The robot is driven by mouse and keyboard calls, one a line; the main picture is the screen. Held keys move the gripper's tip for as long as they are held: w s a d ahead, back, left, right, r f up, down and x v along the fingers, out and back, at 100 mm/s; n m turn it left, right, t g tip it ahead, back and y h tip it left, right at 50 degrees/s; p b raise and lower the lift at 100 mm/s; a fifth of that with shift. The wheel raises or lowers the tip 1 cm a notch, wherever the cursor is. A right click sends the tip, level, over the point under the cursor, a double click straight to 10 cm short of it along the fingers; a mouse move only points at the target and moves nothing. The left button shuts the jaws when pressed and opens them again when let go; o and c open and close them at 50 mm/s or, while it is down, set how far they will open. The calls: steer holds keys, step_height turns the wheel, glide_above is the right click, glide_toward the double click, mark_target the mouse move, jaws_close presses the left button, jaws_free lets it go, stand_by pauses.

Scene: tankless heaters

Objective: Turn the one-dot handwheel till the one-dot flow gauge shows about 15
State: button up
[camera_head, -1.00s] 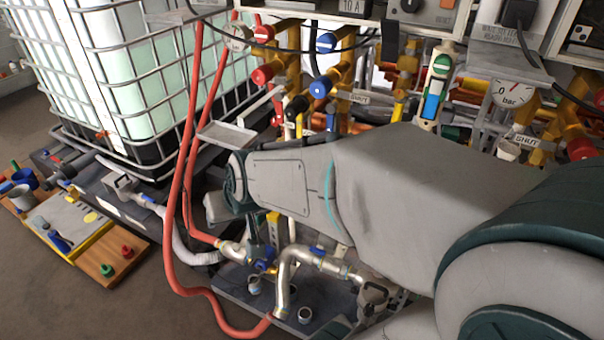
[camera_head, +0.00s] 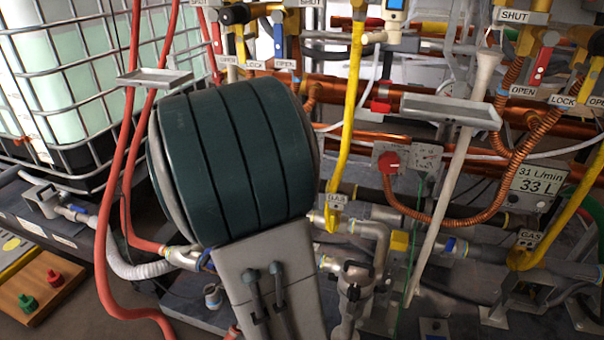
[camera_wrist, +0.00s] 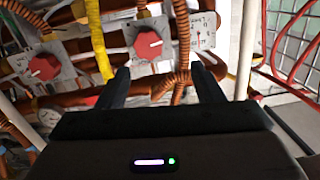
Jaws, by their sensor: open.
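A red handwheel (camera_head: 388,162) sits on a grey plate in the head view, with a small round white-faced dial (camera_head: 428,157) to its right. A second red handwheel (camera_wrist: 44,67) is farther left. Dot marks and the dial readings are too small to make out. My gripper (camera_wrist: 162,80) is open and empty, its two fingers pointing toward the handwheel area, apart from the wheels. My arm hides the gripper in the head view.
Copper pipes (camera_head: 350,92), a yellow gas hose (camera_head: 347,110) and a corrugated orange hose (camera_head: 455,215) crowd the handwheel. A grey shelf (camera_head: 450,108) juts out above it. A display (camera_head: 540,185) reads 31 L/min, 33 L. A caged tank (camera_head: 60,80) stands left.

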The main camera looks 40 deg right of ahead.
steer(key=w+d+h, duration=0.1)
steer(key=w+d, duration=0.4)
steer(key=d, duration=0.8)
steer(key=shift+w+f+g, duration=0.15)
steer(key=shift+f+g, duration=0.05)
steer(key=shift+g, duration=0.1)
steer(key=shift+d, duration=0.1)
steer(key=shift+p, duration=0.3)
steer(key=c, duration=0.7)
